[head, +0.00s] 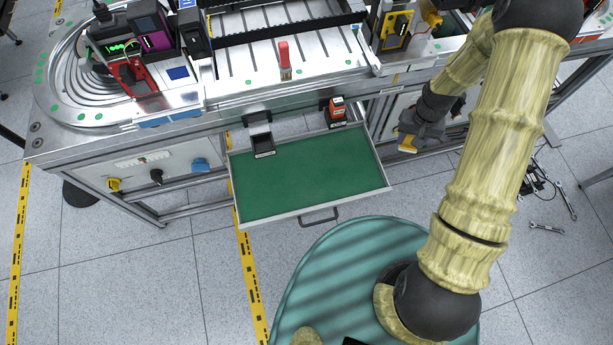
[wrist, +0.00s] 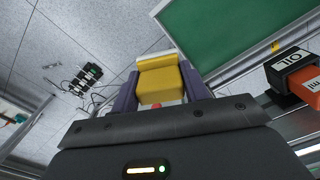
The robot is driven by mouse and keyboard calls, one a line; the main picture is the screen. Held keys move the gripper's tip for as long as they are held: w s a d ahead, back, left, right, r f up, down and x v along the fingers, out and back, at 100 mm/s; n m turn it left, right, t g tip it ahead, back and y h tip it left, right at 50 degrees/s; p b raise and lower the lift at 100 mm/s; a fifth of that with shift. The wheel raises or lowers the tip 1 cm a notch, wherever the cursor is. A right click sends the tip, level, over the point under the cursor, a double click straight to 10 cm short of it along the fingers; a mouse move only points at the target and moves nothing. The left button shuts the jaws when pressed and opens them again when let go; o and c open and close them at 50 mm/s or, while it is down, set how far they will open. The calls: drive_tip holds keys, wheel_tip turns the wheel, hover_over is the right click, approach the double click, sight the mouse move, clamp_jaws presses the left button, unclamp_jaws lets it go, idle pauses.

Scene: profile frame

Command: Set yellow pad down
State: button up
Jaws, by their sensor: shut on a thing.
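The yellow pad (wrist: 158,80) is held between the two fingers of my gripper (wrist: 158,96) in the wrist view. The pad has a paler strip along its far edge. In the head view my gripper (head: 410,140) is to the right of the open drawer, with the yellow pad (head: 407,144) at its tip. The pad is apart from the drawer, above or in front of the floor; its exact height is hard to tell. The drawer (head: 317,213) is pulled out and has a green bottom.
A black box (head: 262,145) and an orange-and-black container (head: 337,110) stand at the drawer's back; the container, marked OIL, shows in the wrist view (wrist: 292,70). The drawer's green middle is clear. The workbench (head: 120,135) is above. Wrenches (head: 546,226) and cables lie on the floor.

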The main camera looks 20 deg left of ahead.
drive_tip(key=s+a+f+n+b, duration=0.1)
drive_tip(key=a+f+b, duration=0.4)
drive_tip(key=b, duration=0.6)
drive_tip(key=s+a+f+n+b, duration=0.1)
drive_tip(key=a+f+n+b, duration=0.3)
drive_tip(key=f+b, duration=0.4)
drive_tip(key=a+b, duration=0.1)
drive_tip(key=b, duration=0.2)
drive_tip(key=shift+s+a+f+b, duration=0.15)
drive_tip(key=shift+a+f+b, duration=0.15)
drive_tip(key=shift+b, duration=0.1)
drive_tip(key=shift+f+b, duration=0.55)
drive_tip(key=shift+f, duration=2.55)
drive_tip(key=shift+f, duration=0.1)
drive_tip(key=shift+f+b, duration=0.35)
drive_tip(key=shift+f, duration=1.4)
